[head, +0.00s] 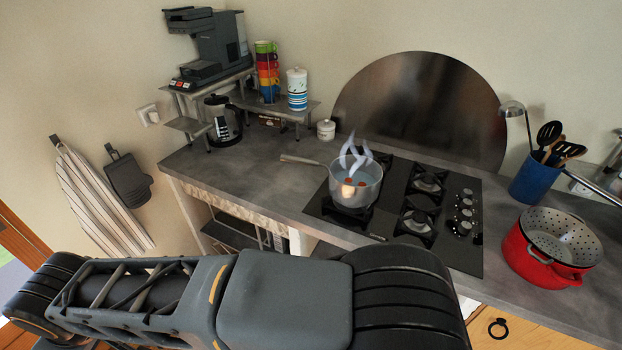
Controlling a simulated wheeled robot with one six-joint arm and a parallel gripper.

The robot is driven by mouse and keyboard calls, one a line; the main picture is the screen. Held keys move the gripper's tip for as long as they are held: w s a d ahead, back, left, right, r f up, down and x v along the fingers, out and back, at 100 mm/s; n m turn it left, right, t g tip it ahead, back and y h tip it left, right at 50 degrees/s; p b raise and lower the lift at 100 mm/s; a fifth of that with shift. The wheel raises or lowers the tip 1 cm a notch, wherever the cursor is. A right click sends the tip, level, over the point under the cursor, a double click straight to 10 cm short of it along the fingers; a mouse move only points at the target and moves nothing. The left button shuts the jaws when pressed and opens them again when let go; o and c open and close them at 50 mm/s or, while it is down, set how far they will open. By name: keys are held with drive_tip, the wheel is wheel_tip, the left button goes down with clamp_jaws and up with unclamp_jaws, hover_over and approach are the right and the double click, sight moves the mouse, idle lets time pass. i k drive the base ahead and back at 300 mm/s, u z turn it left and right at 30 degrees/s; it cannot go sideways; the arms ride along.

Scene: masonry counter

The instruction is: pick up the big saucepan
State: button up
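My arm crosses the bottom of the view in front of the counter. My gripper is not in view.
A red pot with a colander (563,238) stands right of the hob, before a blue utensil holder (533,180). A small white jar (326,130) stands behind the saucepan handle. A glass press (222,120) and shelves with cups (267,72) are at the left. The left counter (240,170) is clear.

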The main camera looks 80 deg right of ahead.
sight(352, 196)
drive_tip(key=i, duration=2.4)
drive_tip(key=z, duration=4.05)
drive_tip(key=i, duration=1)
